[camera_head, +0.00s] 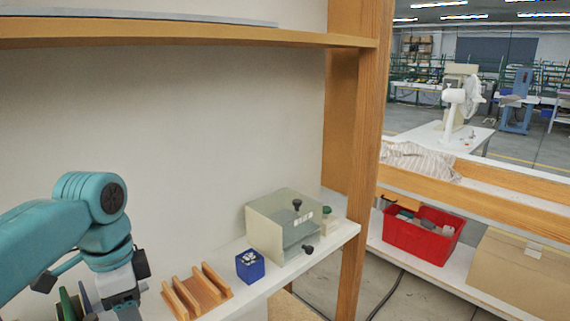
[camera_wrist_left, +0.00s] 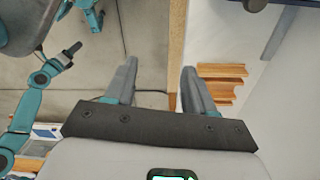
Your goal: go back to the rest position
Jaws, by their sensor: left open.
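My left gripper (camera_head: 124,300) is at the lower left of the head view, its lower part cut off by the picture's edge. In the left wrist view its two grey fingers (camera_wrist_left: 160,84) stand apart with nothing between them. The wooden rack (camera_head: 196,292) lies on the white shelf to the right of this gripper, apart from it. The rack also shows in the left wrist view (camera_wrist_left: 222,84), to the right of the fingers. My right gripper cannot be made out in either view.
A red bin (camera_head: 422,236) is beyond. An upper shelf (camera_head: 190,33) runs above.

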